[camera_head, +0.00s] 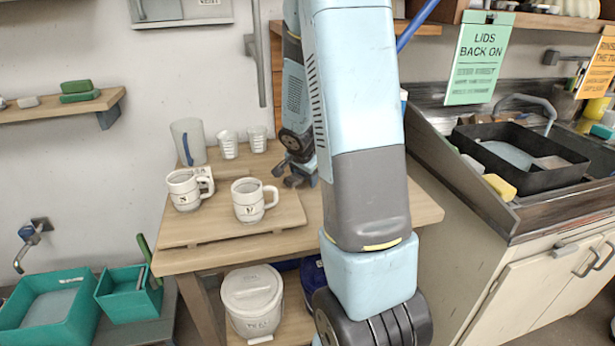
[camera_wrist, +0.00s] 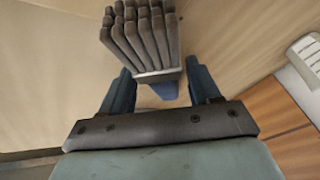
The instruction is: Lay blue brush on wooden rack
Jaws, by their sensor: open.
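In the wrist view, a brush with a cluster of thick grey bristles (camera_wrist: 142,36), a pale band and a short visible blue handle (camera_wrist: 166,90) shows over a wooden surface. My gripper (camera_wrist: 161,84) is open, its two dark fingers on either side of the blue handle. I see no clear grip on it. In the head view my gripper (camera_head: 301,176) is low over the back of the wooden table, partly hidden by my arm, and the brush cannot be made out. A reddish-brown wooden piece, possibly the rack, shows in the wrist view (camera_wrist: 283,143).
Two white mugs (camera_head: 254,201) (camera_head: 186,190) stand on a raised board (camera_head: 178,236). A grey pitcher (camera_head: 188,142) and two small beakers (camera_head: 229,145) stand behind. A lidded white bucket (camera_head: 252,300) is below. A sink counter (camera_head: 505,215) is at right.

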